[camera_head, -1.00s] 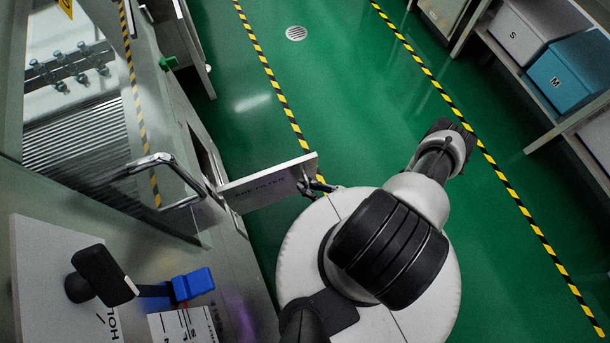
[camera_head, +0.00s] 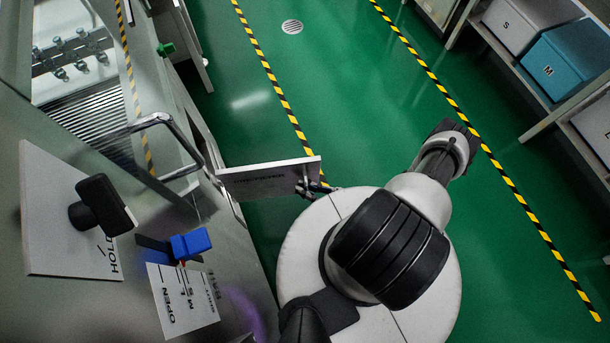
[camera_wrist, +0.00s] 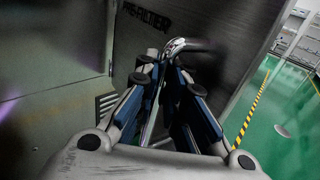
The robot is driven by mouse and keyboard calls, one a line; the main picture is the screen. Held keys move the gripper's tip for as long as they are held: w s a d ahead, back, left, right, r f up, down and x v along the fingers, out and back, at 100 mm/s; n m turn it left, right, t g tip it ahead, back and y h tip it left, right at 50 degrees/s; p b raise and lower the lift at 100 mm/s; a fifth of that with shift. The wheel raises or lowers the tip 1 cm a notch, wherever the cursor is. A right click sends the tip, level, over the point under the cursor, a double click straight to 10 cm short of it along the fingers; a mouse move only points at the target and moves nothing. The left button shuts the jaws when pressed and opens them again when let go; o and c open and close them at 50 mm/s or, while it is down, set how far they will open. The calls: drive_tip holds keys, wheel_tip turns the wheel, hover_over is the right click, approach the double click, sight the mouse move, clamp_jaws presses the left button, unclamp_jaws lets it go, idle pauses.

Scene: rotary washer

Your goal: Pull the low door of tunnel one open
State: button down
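The low door, a grey panel (camera_head: 262,180), stands swung out from the machine's front on the left in the head view. In the wrist view its dark inner-looking face bears the word PRE-FILTER (camera_wrist: 147,20). A shiny curved handle (camera_wrist: 182,44) sticks out from this door. My gripper (camera_head: 310,187) is at the door's free end in the head view. In the wrist view my gripper (camera_wrist: 163,62) has its two blue-padded fingers close together at the handle, and appears shut on it. The exact contact is dark and partly hidden by the fingers.
The machine front (camera_head: 95,300) carries a chrome bar handle (camera_head: 165,125), a black knob (camera_head: 100,205) and a blue switch (camera_head: 190,243). Green floor (camera_head: 350,90) between striped lines is clear. Shelves with a blue box (camera_head: 570,65) stand at the right.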

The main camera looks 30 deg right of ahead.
drive_tip(key=c, duration=2)
unclamp_jaws()
drive_tip(key=shift+d, duration=0.45)
drive_tip(key=o, duration=0.3)
drive_tip(key=shift+a, duration=0.25)
drive_tip(key=shift+o, duration=0.2)
